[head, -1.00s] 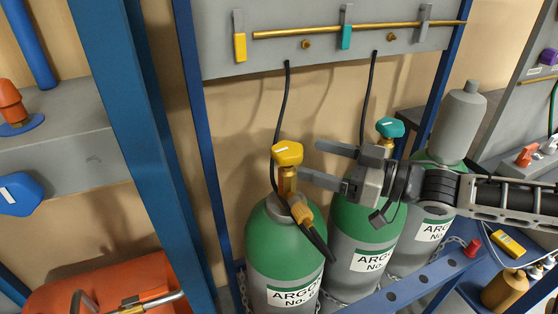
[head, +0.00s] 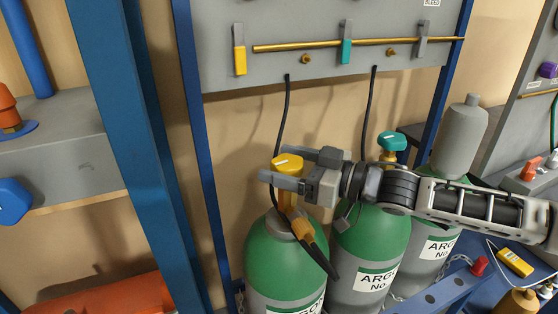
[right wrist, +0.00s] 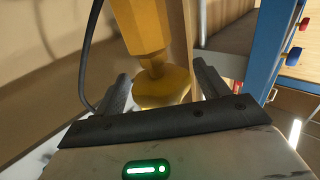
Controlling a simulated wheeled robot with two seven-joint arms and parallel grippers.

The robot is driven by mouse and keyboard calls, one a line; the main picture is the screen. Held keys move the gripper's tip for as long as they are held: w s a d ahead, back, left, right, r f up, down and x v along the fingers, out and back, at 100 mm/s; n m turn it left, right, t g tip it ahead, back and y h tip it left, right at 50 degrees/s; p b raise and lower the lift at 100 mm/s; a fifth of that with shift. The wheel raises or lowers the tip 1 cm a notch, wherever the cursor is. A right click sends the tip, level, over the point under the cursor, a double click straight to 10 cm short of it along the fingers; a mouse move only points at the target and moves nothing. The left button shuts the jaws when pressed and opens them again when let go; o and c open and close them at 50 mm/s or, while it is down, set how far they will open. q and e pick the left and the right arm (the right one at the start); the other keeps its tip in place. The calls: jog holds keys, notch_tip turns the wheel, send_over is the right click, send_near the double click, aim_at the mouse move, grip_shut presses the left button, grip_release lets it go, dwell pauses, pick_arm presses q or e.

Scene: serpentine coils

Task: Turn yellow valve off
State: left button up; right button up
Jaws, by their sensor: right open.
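The yellow valve knob (head: 288,163) sits on top of the left green-and-grey argon cylinder (head: 284,262). My right gripper (head: 279,166) reaches in from the right with its jaws open, one finger on the near side of the knob and one on the far side. In the right wrist view the yellow knob (right wrist: 162,88) lies between the open fingers (right wrist: 163,76); I cannot tell whether either finger touches it. The near finger covers part of the valve stem in the head view. My left gripper is out of view.
A teal-valved argon cylinder (head: 371,255) stands just right, beneath my right arm, with a grey-capped cylinder (head: 459,135) beyond. A panel behind carries a yellow lever (head: 239,50), a teal lever (head: 346,45) and a brass pipe (head: 290,46). A blue post (head: 140,150) stands left.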

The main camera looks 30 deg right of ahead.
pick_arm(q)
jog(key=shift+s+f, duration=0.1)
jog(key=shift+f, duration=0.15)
pick_arm(e)
jog(key=shift+w+a, duration=0.5)
jog(key=c, duration=1)
jog(key=shift+s+a+t, duration=0.1)
jog(key=shift+a+t, duration=0.05)
jog(key=shift+t, duration=0.15)
jog(key=shift+m+h, duration=0.6)
jog(key=shift+h, duration=0.1)
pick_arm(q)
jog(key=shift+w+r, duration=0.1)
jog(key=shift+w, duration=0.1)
pick_arm(e)
jog(key=shift+d+t, duration=0.2)
jog(key=shift+t, duration=0.1)
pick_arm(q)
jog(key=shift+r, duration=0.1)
